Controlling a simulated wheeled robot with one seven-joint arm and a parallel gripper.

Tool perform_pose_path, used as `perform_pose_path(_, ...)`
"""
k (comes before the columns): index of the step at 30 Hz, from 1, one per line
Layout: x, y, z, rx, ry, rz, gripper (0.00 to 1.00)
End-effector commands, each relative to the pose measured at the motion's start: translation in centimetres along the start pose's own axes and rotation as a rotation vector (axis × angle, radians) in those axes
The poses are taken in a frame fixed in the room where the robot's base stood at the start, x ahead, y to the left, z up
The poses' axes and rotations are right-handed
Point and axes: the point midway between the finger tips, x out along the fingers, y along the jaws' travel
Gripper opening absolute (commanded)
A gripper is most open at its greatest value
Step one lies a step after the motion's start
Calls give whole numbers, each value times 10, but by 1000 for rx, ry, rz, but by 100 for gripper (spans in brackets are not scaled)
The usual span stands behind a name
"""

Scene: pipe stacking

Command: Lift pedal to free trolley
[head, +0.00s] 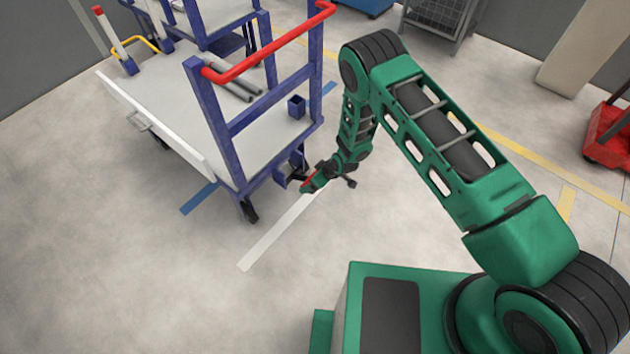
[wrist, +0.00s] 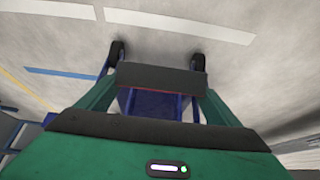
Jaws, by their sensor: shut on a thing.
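A trolley with a pale deck (head: 165,105) and a blue frame stands left of centre in the head view. A dark pedal (head: 295,180) sits low at its near right end, between the frame and my gripper. My gripper (head: 306,185) reaches down to it near the floor and is shut on the pedal. In the wrist view my gripper (wrist: 160,84) covers most of the pedal, so the exact grip is hidden. Blue trolley parts and two black wheels (wrist: 117,52) (wrist: 197,62) show beyond it.
The trolley has a red handle bar (head: 270,48) and carries grey pipes (head: 232,90). A red cart (head: 608,130) is at the right edge. Floor in front is clear, with a white stripe (head: 275,235).

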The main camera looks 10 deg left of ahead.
Motion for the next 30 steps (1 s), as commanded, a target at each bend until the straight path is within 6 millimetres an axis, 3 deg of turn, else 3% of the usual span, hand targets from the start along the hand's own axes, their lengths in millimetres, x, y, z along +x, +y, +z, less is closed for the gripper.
perform_pose_path(1,0,0,-4,0,8,1,91)
perform_pose_path(3,0,0,-3,0,7,0,100)
perform_pose_path(14,-10,0,-2,2,3,-1,100)
perform_pose_path(30,-96,0,-1,2,4,0,100)
